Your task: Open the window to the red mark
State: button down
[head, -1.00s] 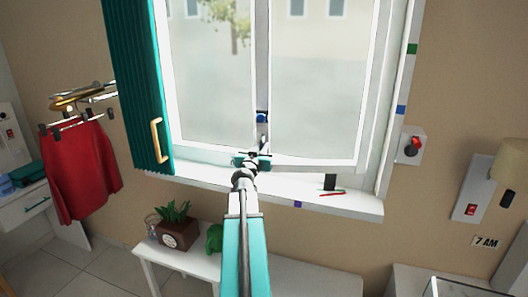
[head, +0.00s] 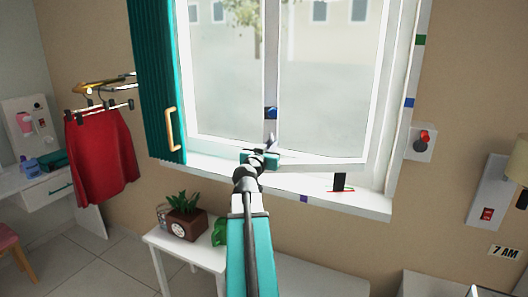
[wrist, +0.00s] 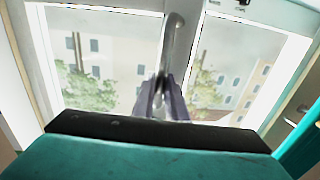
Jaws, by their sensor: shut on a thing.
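The white-framed window (head: 272,60) has two panes with a grey upright between them. The handle shows in the wrist view as a grey bar (wrist: 176,45). My gripper (head: 262,158) is at the window's lower middle, shut on the handle; in the wrist view its dark fingers (wrist: 163,100) close around the bar's lower end. The fingers hide part of it. The red mark (head: 341,190) is a thin line on the sill (head: 370,203), right of my gripper, by a small black block (head: 340,181). How far the sash stands open is hard to tell.
A teal shutter (head: 155,80) with a yellow handle stands left of the window. Green (head: 420,40), blue (head: 409,102) and purple (head: 304,198) marks sit on the frame and sill. A white table with a potted plant (head: 184,215) stands below. A red switch (head: 424,137) is at right.

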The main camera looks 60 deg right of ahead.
jog(key=shift+s+a, duration=0.2)
jog(key=shift+s, duration=0.35)
jog(key=c, duration=1.8)
grip_release()
jog(key=shift+o, duration=0.2)
jog(key=shift+w+a, duration=0.1)
jog(key=shift+w, duration=0.05)
jog(key=shift+a, duration=0.15)
